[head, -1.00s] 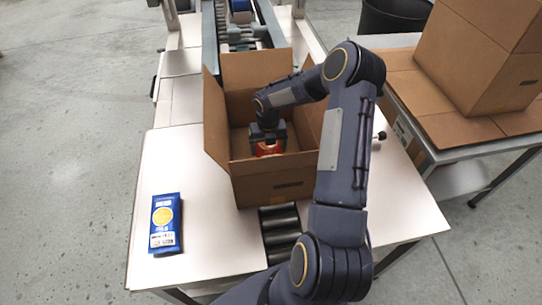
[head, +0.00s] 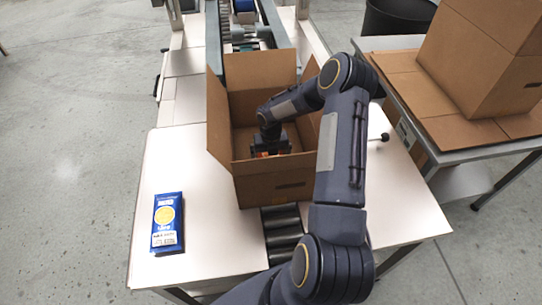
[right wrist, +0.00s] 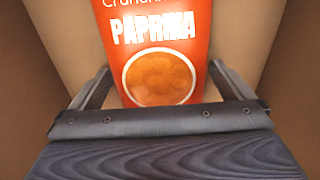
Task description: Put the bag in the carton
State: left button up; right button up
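The open carton (head: 272,188) stands on the conveyor rollers in the middle of the bench, flaps up. My right gripper (head: 269,150) reaches down inside it. The orange bag (head: 262,155) shows only as a sliver below the gripper in the head view. In the right wrist view the bag (right wrist: 160,70) reads "PAPRIKA" and lies between the two fingers of the right gripper (right wrist: 160,85), which meet its side edges. Brown carton walls surround it there. Whether the bag touches the carton floor is hidden. My left gripper is not in view.
A blue pack with a yellow circle (head: 167,222) lies on the white bench (head: 205,245), left of the carton. A closed carton (head: 480,60) sits on cardboard on the right-hand table. A dark bin (head: 398,17) stands behind. The bench's left part is mostly clear.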

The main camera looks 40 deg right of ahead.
notch_tip(320, 180, up, 12)
jog(key=shift+r, duration=0.2)
dwell(0.4)
dwell(0.4)
